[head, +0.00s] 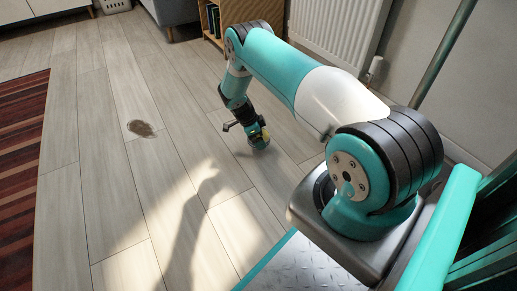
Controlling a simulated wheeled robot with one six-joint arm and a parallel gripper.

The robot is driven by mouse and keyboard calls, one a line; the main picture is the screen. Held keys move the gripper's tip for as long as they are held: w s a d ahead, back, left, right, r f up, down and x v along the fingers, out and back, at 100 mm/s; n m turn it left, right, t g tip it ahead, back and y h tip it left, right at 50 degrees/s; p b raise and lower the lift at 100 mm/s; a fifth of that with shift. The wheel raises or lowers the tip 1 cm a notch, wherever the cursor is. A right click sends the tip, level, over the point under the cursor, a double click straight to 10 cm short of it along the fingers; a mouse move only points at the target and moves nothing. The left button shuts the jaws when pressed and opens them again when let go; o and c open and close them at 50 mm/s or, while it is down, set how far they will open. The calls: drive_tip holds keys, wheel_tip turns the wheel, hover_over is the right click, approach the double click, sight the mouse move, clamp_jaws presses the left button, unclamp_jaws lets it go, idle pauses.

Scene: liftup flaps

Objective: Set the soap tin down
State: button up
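My gripper (248,133) is at the end of the arm, pointing down close to the wooden floor in the upper middle of the head view. It is small and dark here, and its fingers are hard to make out. A small yellow-green patch shows at its tip beside a teal part. I cannot tell whether this patch is the soap tin or whether the fingers are closed on it. No soap tin shows clearly anywhere else in view.
A dark brown stain (141,128) marks the wooden floor (120,200) left of the gripper. A striped red rug (22,170) lies at the left. A radiator (330,38) stands along the wall behind, beside a wooden shelf (250,12). The floor between is clear.

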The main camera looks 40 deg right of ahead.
drive_tip(key=shift+f+b, duration=1.25)
drive_tip(key=shift+f, duration=0.85)
drive_tip(key=shift+f, duration=0.15)
drive_tip(key=o, duration=0.8)
drive_tip(key=shift+c, duration=0.2)
